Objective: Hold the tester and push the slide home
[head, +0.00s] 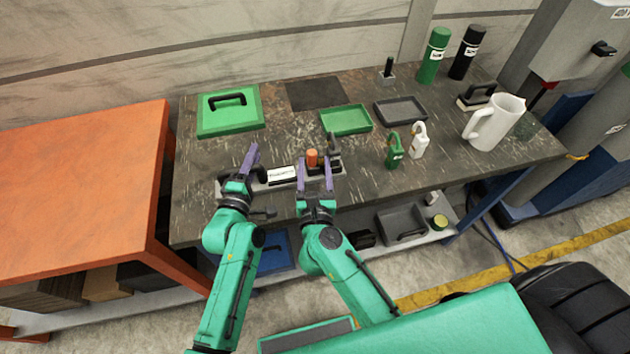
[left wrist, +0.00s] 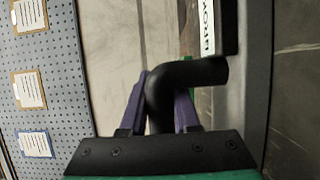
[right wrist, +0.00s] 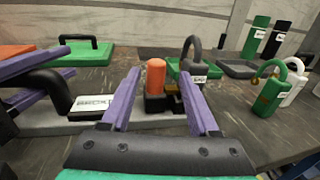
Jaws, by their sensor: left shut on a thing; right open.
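The tester is a long grey base (head: 262,186) near the table's front edge, with a white-labelled block (head: 282,174) and a curved black handle (left wrist: 190,75) at its left end. My left gripper (head: 250,160) is shut on this handle; its purple fingers also show at the left of the right wrist view. An orange knob (right wrist: 155,76) stands upright on a black block (right wrist: 156,103) at the tester's right part, with a small brass-coloured piece beside it. My right gripper (head: 316,170) is open around this area, the knob showing between its fingers. I cannot tell which part is the slide.
A dark grey padlock (right wrist: 193,60) stands just behind the knob. Green (head: 394,152) and white (head: 419,143) padlocks stand to the right. A green tray (head: 346,121), dark tray (head: 400,111), green case (head: 229,110) and white jug (head: 496,122) lie further off.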

